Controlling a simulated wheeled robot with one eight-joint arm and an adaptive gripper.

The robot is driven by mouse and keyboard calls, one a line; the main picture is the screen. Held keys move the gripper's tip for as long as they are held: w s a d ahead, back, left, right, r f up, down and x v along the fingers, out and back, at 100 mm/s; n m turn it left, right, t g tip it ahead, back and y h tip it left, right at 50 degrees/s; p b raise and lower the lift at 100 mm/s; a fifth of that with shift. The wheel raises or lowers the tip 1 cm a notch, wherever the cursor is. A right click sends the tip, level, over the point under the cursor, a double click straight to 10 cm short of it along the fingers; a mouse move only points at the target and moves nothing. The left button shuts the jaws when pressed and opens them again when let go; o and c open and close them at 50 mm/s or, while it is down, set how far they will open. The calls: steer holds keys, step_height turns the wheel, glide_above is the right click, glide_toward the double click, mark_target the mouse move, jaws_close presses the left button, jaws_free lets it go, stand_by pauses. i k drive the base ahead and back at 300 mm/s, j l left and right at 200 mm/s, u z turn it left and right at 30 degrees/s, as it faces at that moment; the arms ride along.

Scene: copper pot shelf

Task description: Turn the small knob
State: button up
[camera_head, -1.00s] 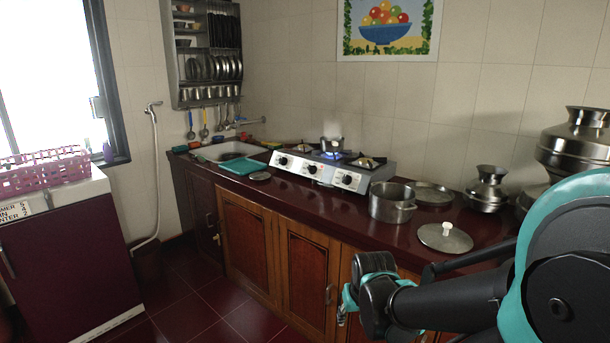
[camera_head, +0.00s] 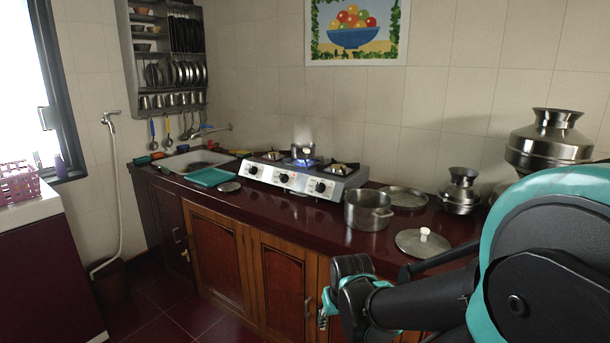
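The gas stove (camera_head: 300,178) stands on the dark red counter against the tiled wall. Its front panel carries three black knobs: a left one (camera_head: 249,169), a middle one (camera_head: 283,178) and a right one (camera_head: 320,187). They look alike in size from here. A blue flame burns under a small steel vessel (camera_head: 303,143) on the middle burner. My gripper (camera_head: 325,312) is low in front of the cabinet doors, below and apart from the stove, touching no knob. It is partly hidden by my arm, and its fingers are too unclear to read.
A steel pot (camera_head: 368,210), a flat lid (camera_head: 422,243) and a round tray (camera_head: 407,198) sit right of the stove. Large steel vessels (camera_head: 548,142) stand behind my arm. A teal tray (camera_head: 209,177) lies left, near the sink.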

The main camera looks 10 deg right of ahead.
mark_target(286, 178)
steer(key=i+j+u, duration=0.3)
steer(key=i+j, duration=0.15)
steer(key=i+j+u, duration=0.3)
steer(key=i, duration=0.25)
steer(key=j, duration=0.05)
